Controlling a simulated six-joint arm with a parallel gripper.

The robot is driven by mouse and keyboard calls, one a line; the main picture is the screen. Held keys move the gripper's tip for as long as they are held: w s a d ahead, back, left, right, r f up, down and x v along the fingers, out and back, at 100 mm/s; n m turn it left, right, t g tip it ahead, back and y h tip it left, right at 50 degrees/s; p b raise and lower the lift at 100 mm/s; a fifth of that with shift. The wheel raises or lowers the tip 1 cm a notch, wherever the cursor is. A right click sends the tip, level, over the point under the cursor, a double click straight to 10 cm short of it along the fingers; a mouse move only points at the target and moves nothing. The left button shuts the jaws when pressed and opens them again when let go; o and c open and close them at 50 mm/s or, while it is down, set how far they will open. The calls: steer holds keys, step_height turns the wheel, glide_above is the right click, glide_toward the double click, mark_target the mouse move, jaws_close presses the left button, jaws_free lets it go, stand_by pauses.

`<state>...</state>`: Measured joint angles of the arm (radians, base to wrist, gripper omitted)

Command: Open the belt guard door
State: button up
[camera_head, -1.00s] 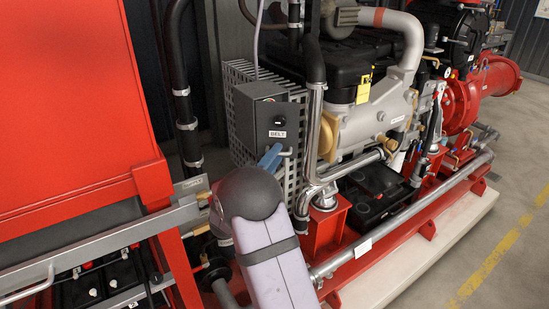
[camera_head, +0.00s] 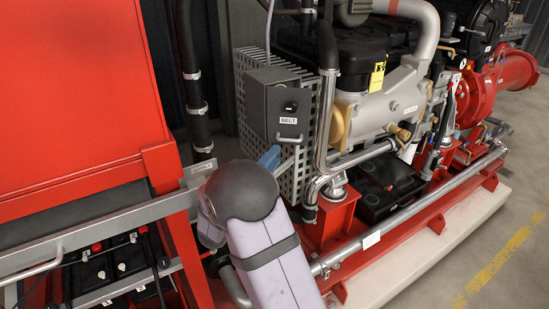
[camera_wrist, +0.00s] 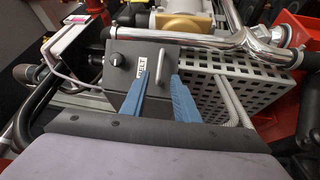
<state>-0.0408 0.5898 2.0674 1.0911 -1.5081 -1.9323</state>
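The belt guard door is the dark grey front of a box (camera_head: 285,107) labelled BELT, with a black knob and a small metal handle (camera_head: 290,138). It looks shut in the head view. In the wrist view the same door (camera_wrist: 127,62) shows the handle (camera_wrist: 154,66) upright beside the label. My gripper (camera_head: 274,153) is just below and left of the handle in the head view, partly hidden by my wrist. In the wrist view its blue fingers (camera_wrist: 160,76) are apart with nothing held between them. The handle appears just beyond and between the tips; contact cannot be told.
A perforated grey guard (camera_head: 318,105) stands around the box. A chrome pipe (camera_head: 326,120) runs down to its right. A red cabinet (camera_head: 75,85) and grey rail (camera_head: 110,225) are at left. Open floor (camera_head: 510,260) lies at right.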

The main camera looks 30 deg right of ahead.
steer(key=s+d+r+m+g+h, duration=0.1)
steer(key=s+d+m+g, duration=0.25)
steer(key=s+d, duration=0.6)
steer(key=s+d+r+m+g+h, duration=0.2)
steer(key=s+d+g, duration=0.4)
steer(key=d, duration=0.6)
steer(key=n+t+y, duration=1.5)
steer(key=n+t, duration=0.2)
steer(key=t, duration=0.2)
glide_toward(289, 141)
steer(key=w, duration=0.1)
steer(key=shift+w+d+m+p, duration=0.15)
steer(key=shift+m+p, duration=0.15)
steer(key=shift+m, duration=0.15)
steer(key=shift+w, duration=0.1)
steer(key=shift+p+x, duration=1.25)
steer(key=shift+x, duration=2.35)
